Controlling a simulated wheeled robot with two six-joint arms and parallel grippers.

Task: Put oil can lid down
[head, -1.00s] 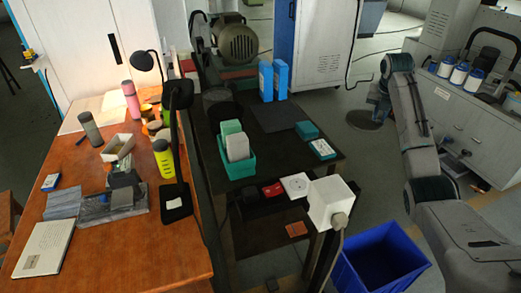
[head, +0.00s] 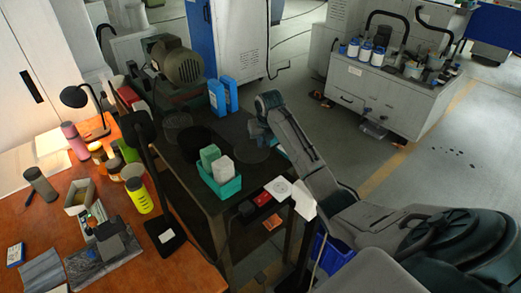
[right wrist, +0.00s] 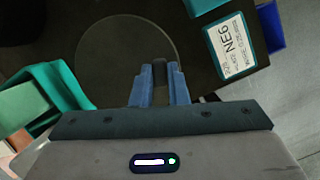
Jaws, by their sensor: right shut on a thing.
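The oil can lid is a large, thin, see-through grey disc (head: 250,150) over the black table in the head view. It also shows in the right wrist view (right wrist: 110,55). My right gripper (head: 257,132) is above the disc. In the right wrist view its blue fingers (right wrist: 160,75) are shut on a small dark knob of the lid. I cannot tell whether the lid touches the table surface. A dark round vessel (head: 195,139), probably the oil can, stands left of the lid. My left gripper is not in view.
A teal bin (head: 222,186) with two blocks stands on the black table (head: 195,189), left of the lid. Two blue containers (head: 222,97) stand behind. A teal box with a white label (right wrist: 233,45) lies right of the lid. The wooden desk (head: 185,268) is at left.

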